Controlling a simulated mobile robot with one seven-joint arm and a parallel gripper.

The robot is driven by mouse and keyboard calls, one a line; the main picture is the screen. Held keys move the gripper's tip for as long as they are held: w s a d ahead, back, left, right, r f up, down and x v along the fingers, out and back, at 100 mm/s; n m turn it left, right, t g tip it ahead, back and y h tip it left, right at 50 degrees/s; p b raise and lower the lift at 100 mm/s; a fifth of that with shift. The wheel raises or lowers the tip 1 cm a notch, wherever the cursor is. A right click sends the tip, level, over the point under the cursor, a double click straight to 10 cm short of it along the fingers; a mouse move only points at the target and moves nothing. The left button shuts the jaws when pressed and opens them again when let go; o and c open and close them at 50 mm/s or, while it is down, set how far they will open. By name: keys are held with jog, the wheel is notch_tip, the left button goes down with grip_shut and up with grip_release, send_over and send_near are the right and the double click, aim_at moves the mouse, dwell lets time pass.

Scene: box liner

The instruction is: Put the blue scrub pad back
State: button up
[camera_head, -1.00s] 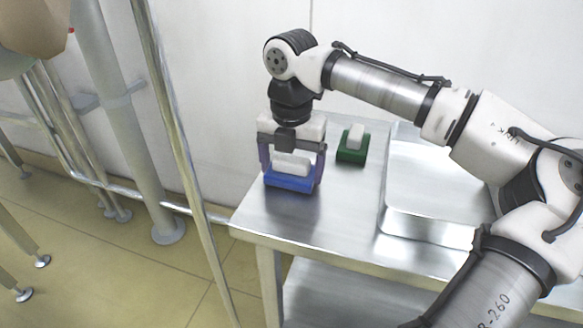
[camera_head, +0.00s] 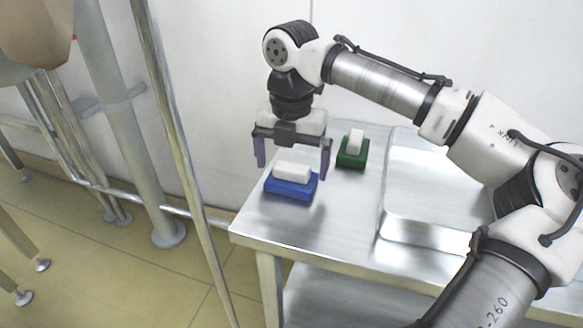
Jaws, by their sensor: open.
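The blue scrub pad (camera_head: 291,189) lies flat on the steel table near its left edge, with a white block-shaped handle (camera_head: 292,172) on top. My gripper (camera_head: 292,170) is open around and just above it, one purple-grey finger on each side of the pad. The fingers look apart from the handle. I cannot tell exactly how high the fingertips are above the table.
A green pad with a white handle (camera_head: 352,150) stands behind and to the right. A shallow metal tray (camera_head: 425,232) takes up the right of the steel table (camera_head: 262,226). The wall is close behind, and a metal pole (camera_head: 183,160) rises at left.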

aim_at(292, 166)
notch_tip(292, 166, up, 10)
jog(key=p, duration=0.2)
jog(key=shift+f, duration=0.2)
dwell(0.3)
